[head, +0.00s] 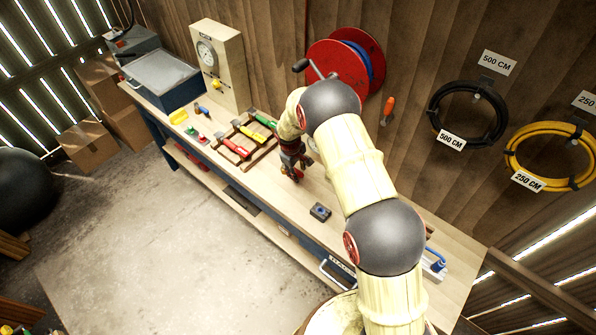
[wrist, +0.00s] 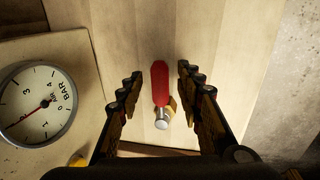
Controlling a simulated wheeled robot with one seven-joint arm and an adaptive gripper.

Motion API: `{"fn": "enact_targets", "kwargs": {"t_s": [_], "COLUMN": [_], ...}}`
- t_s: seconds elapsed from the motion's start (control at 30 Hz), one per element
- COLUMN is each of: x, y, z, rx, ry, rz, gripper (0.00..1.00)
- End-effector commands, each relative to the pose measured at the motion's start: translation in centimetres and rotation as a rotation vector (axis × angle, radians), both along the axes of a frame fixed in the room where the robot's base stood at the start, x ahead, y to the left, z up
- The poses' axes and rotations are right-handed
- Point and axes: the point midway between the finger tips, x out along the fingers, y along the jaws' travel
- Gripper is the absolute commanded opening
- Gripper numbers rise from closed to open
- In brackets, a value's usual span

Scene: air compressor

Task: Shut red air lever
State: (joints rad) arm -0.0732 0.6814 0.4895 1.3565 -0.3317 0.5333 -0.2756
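In the wrist view, a red lever (wrist: 160,84) with a silver end and a brass-coloured part lies between my two fingers. My gripper (wrist: 158,76) is open, with a finger on each side of the lever and a visible gap on both sides. I cannot tell how deep the lever sits relative to the fingertips. In the head view my gripper (head: 292,172) is above the workbench, pointing down; the lever is not discernible there.
A round pressure gauge (wrist: 38,103) on a pale panel is at the left in the wrist view. A red hose reel (head: 335,72) is behind.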

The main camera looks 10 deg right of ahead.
Motion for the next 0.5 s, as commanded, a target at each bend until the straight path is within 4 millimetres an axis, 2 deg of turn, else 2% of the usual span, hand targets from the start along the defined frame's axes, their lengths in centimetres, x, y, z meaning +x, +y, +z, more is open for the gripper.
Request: {"fn": "enact_targets", "kwargs": {"t_s": [0.13, 0.5], "x": [-0.01, -0.02], "y": [-0.02, -0.02], "z": [0.01, 0.03], "rx": [0.000, -0.001], "ry": [0.000, 0.001], "rz": [0.000, 0.000], "gripper": [0.35, 0.14]}}
